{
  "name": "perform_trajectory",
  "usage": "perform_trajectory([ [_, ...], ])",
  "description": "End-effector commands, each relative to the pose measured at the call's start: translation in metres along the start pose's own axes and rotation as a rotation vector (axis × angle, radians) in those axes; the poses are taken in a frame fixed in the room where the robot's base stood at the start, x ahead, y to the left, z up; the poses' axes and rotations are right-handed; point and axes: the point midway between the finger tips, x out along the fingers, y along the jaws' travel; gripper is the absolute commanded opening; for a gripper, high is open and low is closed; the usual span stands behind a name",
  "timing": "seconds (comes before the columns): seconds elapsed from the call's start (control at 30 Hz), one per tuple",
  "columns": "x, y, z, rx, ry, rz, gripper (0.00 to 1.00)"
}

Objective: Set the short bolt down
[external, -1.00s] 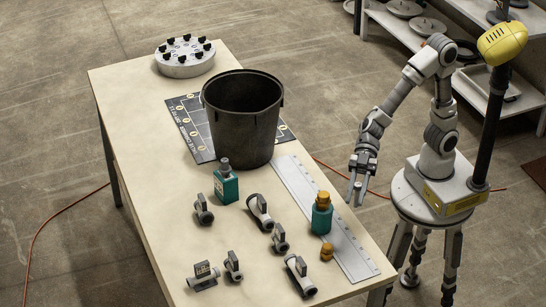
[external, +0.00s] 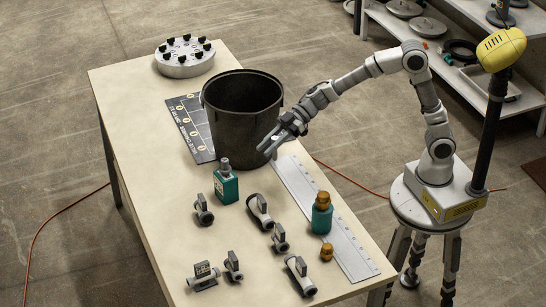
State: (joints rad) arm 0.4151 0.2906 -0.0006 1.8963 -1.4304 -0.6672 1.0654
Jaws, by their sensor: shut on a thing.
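My gripper (external: 272,148) is over the table beside the lower right side of the black bucket (external: 222,136), with its fingers pointing down and left. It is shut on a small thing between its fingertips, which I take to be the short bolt. The bolt is too small and too covered by the fingers to make out its shape. I cannot tell whether it touches the table.
A steel ruler (external: 345,243) lies along the table's right edge, with a teal orange-capped bottle (external: 321,220) and an orange cap (external: 327,252) near it. A second teal bottle (external: 226,187) and several grey pipe valves (external: 260,211) stand nearby. A dark printed mat (external: 184,118) lies partly under the bucket. A round flange (external: 185,58) is at the far end.

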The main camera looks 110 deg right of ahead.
Motion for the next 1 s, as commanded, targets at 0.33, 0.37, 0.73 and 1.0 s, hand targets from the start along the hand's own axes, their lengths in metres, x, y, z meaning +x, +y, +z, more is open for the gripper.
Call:
perform_trajectory([
  [0.33, 0.004, 0.031, 0.027, 0.021, -0.002, 0.046, 0.0],
  [0.37, 0.005, 0.031, 0.032, 0.022, -0.002, 0.046, 0.0],
  [0.73, 0.023, 0.03, 0.075, 0.02, -0.001, 0.045, 0.0],
  [1.0, 0.038, 0.031, 0.11, 0.017, 0.001, 0.046, 0.0],
])
